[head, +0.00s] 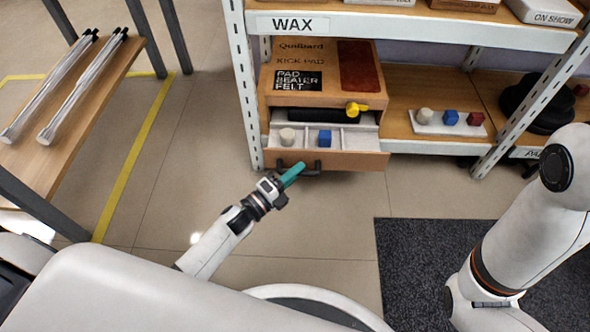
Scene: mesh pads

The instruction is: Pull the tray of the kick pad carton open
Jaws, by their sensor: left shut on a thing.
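The kick pad carton (340,88) sits on the shelf under the WAX label, with "Quilbard KICK PAD" and "PAD BEATER FELT" on its top. Its tray (355,160) sticks out at the front, partly open. A pale cylinder (287,137) and a blue block (325,138) show in its compartments. A yellow piece (355,109) sits on the carton's front, above the tray. My left gripper (292,174), with teal fingers, is shut on the dark handle (313,170) at the tray's front. My right gripper is out of view; only my right arm shows at the right.
Right of the carton, a white board (447,122) holds a pale cylinder, a blue piece and a red piece. Black round pads (540,105) lie farther right. A shelf upright (240,85) stands close left of the carton. The floor before the tray is clear, with a dark mat (420,265) to the right.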

